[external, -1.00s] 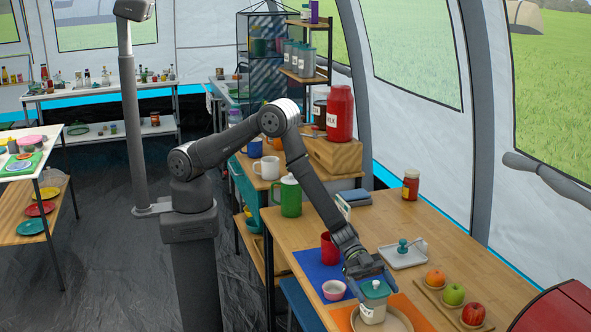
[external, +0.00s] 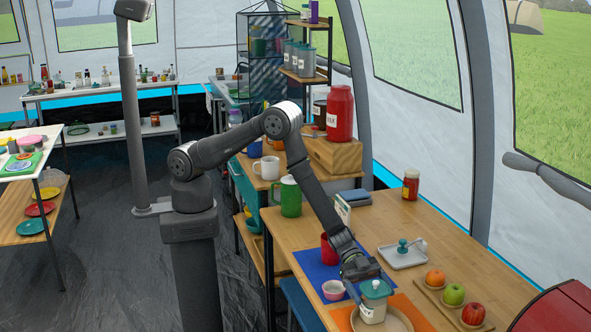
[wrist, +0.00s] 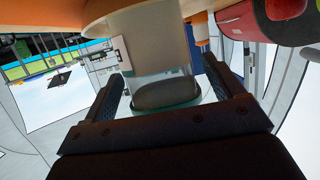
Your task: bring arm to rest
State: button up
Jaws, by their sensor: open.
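My gripper (external: 366,284) is above the wooden table (external: 330,222), close to a small jar with a teal lid (external: 372,309). The jar stands upright on a round tan plate (external: 398,320) over an orange mat (external: 343,318). In the wrist view, my gripper (wrist: 172,100) is open, with its two dark fingers spread on either side of the jar (wrist: 160,50). The fingers appear apart from the jar. The external view partly hides the fingertips.
A pink bowl (external: 333,290) and a red mug (external: 328,250) are close by on the left, on a blue mat (external: 312,264). A white tray (external: 405,259) is behind. A fruit board (external: 432,296) is on the right. A green pitcher (external: 290,198) stands farther back.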

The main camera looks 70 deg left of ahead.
jog(key=w+v, duration=0.1)
jog(key=v, duration=1)
jog(key=x, duration=0.8)
jog(key=s+x, duration=0.1)
jog(key=x, duration=0.3)
jog(key=shift+d, duration=0.25)
notch_tip(320, 180, up, 4)
jog(key=shift+d+r, duration=0.1)
jog(key=s+r, duration=0.7)
jog(key=s, duration=0.5)
send_near(376, 282)
notch_tip(376, 282, up, 2)
jog(key=shift+m+g, duration=0.3)
jog(key=shift+g, duration=0.1)
jog(key=w+f, duration=0.2)
jog(key=w, duration=0.1)
jog(key=w+a+f, duration=0.1)
jog(key=w+f, duration=0.2)
jog(key=w, duration=0.1)
jog(key=w+a+f, duration=0.1)
jog(key=w+f, duration=0.2)
jog(key=shift+w+a, duration=0.2)
jog(key=shift+w, duration=0.05)
